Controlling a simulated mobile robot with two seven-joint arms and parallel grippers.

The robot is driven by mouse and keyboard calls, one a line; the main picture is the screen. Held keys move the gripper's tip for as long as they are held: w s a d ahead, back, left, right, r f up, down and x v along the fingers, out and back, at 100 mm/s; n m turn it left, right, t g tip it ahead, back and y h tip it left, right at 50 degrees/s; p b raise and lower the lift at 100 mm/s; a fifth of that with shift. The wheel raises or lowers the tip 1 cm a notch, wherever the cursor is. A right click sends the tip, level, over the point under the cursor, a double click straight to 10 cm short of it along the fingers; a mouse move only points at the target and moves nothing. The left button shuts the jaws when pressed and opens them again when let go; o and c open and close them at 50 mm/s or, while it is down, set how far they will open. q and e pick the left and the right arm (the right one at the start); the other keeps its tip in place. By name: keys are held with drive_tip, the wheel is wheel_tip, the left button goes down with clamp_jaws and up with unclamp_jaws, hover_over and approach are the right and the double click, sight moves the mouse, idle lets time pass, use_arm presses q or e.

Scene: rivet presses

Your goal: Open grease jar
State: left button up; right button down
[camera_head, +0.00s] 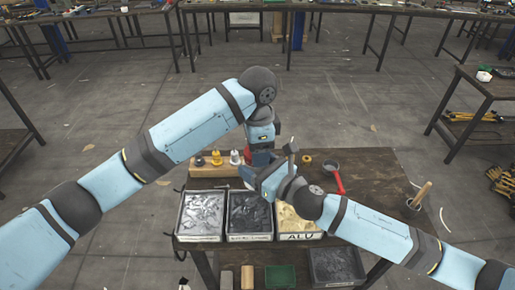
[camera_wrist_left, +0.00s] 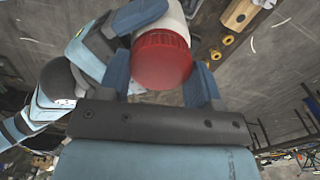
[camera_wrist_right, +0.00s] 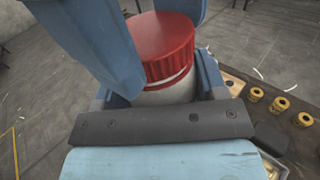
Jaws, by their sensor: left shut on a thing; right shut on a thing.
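The grease jar has a white body and a ribbed red lid. In the left wrist view the lid (camera_wrist_left: 162,60) lies between the fingers of my left gripper (camera_wrist_left: 160,82), with the white body (camera_wrist_left: 160,14) beyond it. In the right wrist view the lid (camera_wrist_right: 160,45) is on top and the white body (camera_wrist_right: 165,92) is between the fingers of my right gripper (camera_wrist_right: 160,80). Left is shut on the lid, right on the body. A thin red band shows under the lid; I cannot tell whether it is loosened. In the head view the grippers hide most of the jar.
Below the grippers is a dark workbench (camera_head: 375,195) with trays of parts (camera_head: 200,238) along its front. A wooden block with small bottles (camera_head: 207,168) is at left. A red-handled tool (camera_head: 338,180) and a cup with a wooden handle (camera_head: 414,204) are at right.

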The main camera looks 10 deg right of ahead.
use_arm(q)
drive_tip(key=shift+w+r+n, duration=0.1)
drive_tip(key=shift+r+n, duration=0.05)
drive_tip(key=shift+n, duration=0.85)
use_arm(e)
drive_tip(key=shift+s+a, duration=0.3)
use_arm(q)
drive_tip(key=shift+r, duration=0.15)
drive_tip(key=shift+d+r, duration=0.1)
drive_tip(key=shift+r, duration=0.6)
use_arm(e)
drive_tip(key=shift+f, duration=0.1)
use_arm(q)
drive_tip(key=shift+r, duration=0.2)
use_arm(e)
drive_tip(key=shift+d, duration=0.1)
drive_tip(key=shift+w+d, duration=0.1)
drive_tip(key=shift+w, duration=0.1)
